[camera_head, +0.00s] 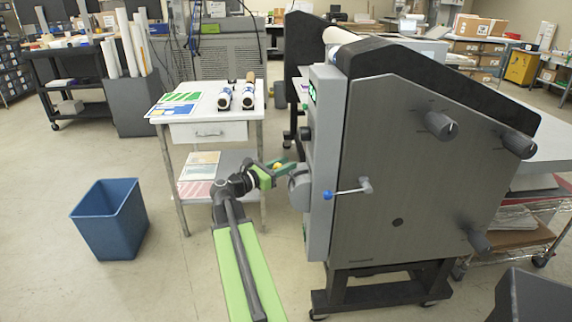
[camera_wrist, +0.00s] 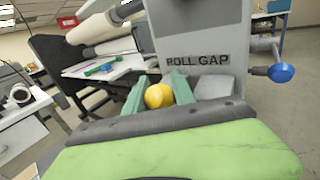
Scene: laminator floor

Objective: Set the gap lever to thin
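The laminator (camera_head: 400,175) stands at the right, with a grey front column and a dark side panel. A yellow ball knob (camera_wrist: 159,96) sits below the ROLL GAP label (camera_wrist: 198,60) in the wrist view. It also shows small in the head view (camera_head: 277,166). My gripper (camera_wrist: 160,88) has one green finger on each side of the yellow knob. I cannot tell whether the fingers press on it. The knob's stem and any thin mark are hidden. In the head view my gripper (camera_head: 285,170) is beside the grey round housing (camera_head: 299,188) on the column.
A blue-knobbed lever (camera_head: 327,196) projects from the laminator's side, right of my gripper; its knob shows in the wrist view (camera_wrist: 281,72). A white table (camera_head: 212,131) with rolls stands behind my arm. A blue bin (camera_head: 110,222) is at the left. Floor between bin and arm is clear.

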